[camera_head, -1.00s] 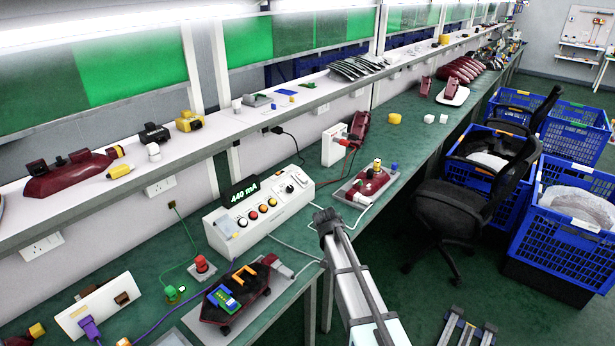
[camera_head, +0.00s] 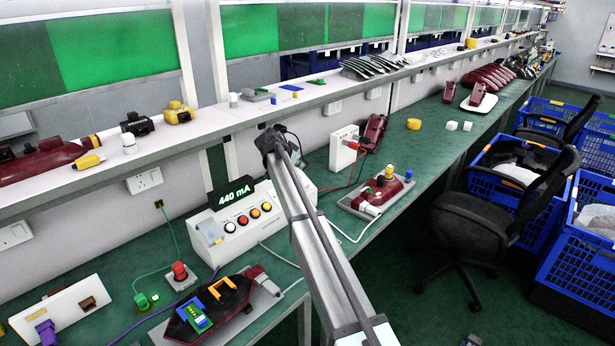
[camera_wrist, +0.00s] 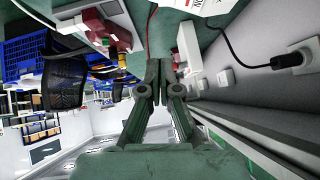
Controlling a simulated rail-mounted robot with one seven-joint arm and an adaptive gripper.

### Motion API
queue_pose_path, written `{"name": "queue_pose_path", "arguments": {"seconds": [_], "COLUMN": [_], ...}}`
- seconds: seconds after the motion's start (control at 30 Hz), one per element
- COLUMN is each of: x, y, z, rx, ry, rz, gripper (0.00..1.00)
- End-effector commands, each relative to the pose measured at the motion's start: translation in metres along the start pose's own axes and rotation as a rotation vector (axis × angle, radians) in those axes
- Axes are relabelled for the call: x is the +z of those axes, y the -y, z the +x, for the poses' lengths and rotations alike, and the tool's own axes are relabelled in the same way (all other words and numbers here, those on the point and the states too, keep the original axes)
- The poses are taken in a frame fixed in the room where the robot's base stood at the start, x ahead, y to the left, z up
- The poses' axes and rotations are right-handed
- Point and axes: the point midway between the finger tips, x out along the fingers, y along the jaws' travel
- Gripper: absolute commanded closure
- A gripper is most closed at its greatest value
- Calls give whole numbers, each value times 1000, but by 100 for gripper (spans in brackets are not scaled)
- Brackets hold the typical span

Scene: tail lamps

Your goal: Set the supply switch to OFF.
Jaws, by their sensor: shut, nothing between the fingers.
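The white supply box (camera_head: 236,243) stands on the green bench. Its display (camera_head: 235,194) reads 440 mA, and several round coloured buttons sit on its sloped face. My arm crosses in front of the right part of its panel, so I cannot make out the supply switch or its setting. The end of my arm is above and behind the box, near the shelf edge, in the head view. My gripper (camera_wrist: 157,68) shows in the wrist view with its fingers together and empty. It appears clear of the box; the exact gap cannot be told.
A white socket box (camera_head: 343,148) with a red plug and a red lamp on a tray (camera_head: 378,190) stand to the right. The shelf (camera_head: 100,176) runs behind the bench. A chair (camera_head: 480,230) stands right.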

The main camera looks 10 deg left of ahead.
Motion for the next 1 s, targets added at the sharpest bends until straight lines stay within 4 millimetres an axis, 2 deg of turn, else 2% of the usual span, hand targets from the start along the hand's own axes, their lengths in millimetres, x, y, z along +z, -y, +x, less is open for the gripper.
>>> {"name": "queue_pose_path", "arguments": {"seconds": [0.17,0.57,0.6,0.8,1.0], "x": [-2,-3,2,21,28], "y": [1,1,0,0,0], "z": [20,96,100,116,123], "rx": [2,2,2,1,0], "ry": [1,2,3,3,2], "rz": [-1,-1,-2,-2,-1], "gripper": [100,100,100,100,100]}}
